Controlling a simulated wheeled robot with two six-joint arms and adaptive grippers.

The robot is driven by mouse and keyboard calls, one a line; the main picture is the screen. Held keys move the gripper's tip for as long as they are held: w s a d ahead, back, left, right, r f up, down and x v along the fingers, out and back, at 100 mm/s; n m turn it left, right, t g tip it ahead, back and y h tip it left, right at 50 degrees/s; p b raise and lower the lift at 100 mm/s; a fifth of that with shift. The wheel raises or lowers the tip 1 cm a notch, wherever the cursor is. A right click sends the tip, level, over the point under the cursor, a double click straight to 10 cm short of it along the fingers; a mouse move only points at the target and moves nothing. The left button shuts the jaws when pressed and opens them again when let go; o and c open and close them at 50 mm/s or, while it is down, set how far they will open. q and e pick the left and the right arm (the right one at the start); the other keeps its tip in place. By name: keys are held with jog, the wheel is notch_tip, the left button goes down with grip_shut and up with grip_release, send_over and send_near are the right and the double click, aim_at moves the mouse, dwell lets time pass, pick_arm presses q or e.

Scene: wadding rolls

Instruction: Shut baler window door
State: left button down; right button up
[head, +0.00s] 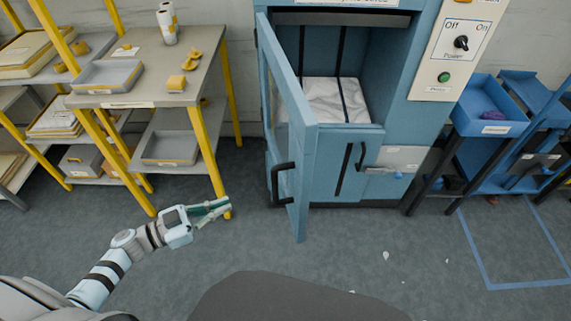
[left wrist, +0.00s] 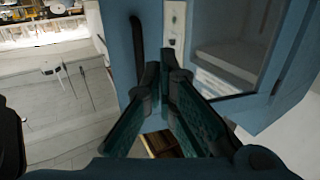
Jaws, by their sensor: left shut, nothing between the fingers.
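The blue baler (head: 391,70) stands at the back centre, and its chamber holds white wadding (head: 325,97) behind dark vertical straps. Its window door (head: 300,130) stands open, swung out toward me on its left side. A black handle (head: 281,183) is on the door's lower part. My left gripper (head: 229,203) is shut and empty, to the left of the handle and apart from it in the head view. The left wrist view shows its fingertips (left wrist: 168,60) together in front of blue baler surfaces. My right gripper is out of view.
A grey bench (head: 140,65) with yellow legs stands at the left, with trays and a roll on it. A control panel (head: 455,45) is on the baler's right. Blue racks (head: 490,105) stand at the right. The floor in front is mostly clear, with small white scraps.

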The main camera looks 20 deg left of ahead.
aim_at(298, 195)
pick_arm(q)
jog(key=s+d+r+m+g+h, duration=0.3)
jog(key=r+g, duration=0.1)
jog(key=r, duration=0.2)
jog(key=shift+t, duration=0.3)
jog(key=x, duration=0.4)
jog(key=f+x, duration=0.1)
jog(key=x, duration=0.4)
jog(key=p+x, duration=0.1)
jog(key=x, duration=0.3)
jog(key=shift+w+d+f, duration=0.15)
jog(key=shift+w+d, duration=0.15)
jog(key=shift+d, duration=0.05)
